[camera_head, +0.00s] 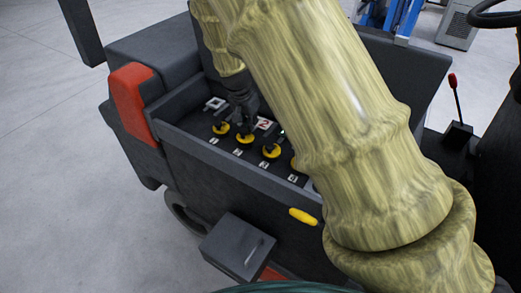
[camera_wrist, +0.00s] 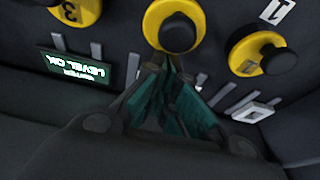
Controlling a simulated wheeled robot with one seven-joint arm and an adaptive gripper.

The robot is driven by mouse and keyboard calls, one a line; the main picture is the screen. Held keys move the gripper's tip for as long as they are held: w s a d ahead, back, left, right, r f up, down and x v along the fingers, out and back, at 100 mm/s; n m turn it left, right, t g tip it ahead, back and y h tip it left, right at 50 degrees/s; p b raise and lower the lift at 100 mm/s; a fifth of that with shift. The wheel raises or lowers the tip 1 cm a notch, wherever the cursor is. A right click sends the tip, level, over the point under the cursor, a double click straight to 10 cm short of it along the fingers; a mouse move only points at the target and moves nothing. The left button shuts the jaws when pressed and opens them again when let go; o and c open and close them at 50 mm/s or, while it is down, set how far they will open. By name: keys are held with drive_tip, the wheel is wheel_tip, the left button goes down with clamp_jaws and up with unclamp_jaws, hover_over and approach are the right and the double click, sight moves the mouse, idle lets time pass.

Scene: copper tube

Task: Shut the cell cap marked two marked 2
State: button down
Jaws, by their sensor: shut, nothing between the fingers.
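A row of yellow cell caps with black knobs lies in the dark battery tray. My gripper (camera_head: 246,126) reaches down into the tray at this cap. In the wrist view my gripper (camera_wrist: 172,62) is shut and empty, its tips just below the knob. Whether they touch, and whether the cap is fully shut, I cannot tell.
The neighbouring caps, one by the 3 (camera_wrist: 88,10) and one by the 1 (camera_wrist: 257,52), sit close on either side. A green level display (camera_wrist: 75,68) is nearby. The tray's front wall (camera_head: 240,176) and a red corner block (camera_head: 133,100) border the space. My arm hides the right end.

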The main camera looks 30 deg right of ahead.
drive_tip(key=shift+s+a, duration=0.45)
drive_tip(key=shift+a, duration=0.35)
drive_tip(key=shift+s+a+f, duration=0.15)
drive_tip(key=shift+a, duration=0.05)
